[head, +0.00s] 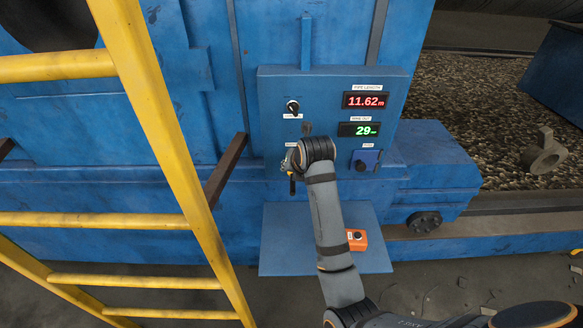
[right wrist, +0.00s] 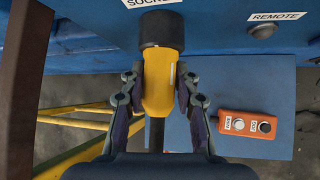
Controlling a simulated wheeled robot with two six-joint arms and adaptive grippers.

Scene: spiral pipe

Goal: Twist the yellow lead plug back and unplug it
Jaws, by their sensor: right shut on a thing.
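The yellow lead plug (right wrist: 162,70) shows in the right wrist view, with its black collar (right wrist: 160,28) up against the blue panel under a label partly reading "SOCKET". A dark cable hangs from its lower end. My right gripper (right wrist: 158,84) is shut on the plug, one finger on each side of the yellow body. In the head view, my right gripper (head: 291,160) is at the lower left of the control panel (head: 330,85), and the arm hides most of the plug. I cannot tell how far the plug is turned. My left gripper is not in view.
An orange remote (head: 356,240) with two buttons lies on the blue shelf (head: 283,255) below the panel. A yellow ladder (head: 165,125) stands to the left. A dark bar (head: 226,170) juts out left of the gripper. The panel carries a knob (head: 292,107) and lit displays (head: 365,101).

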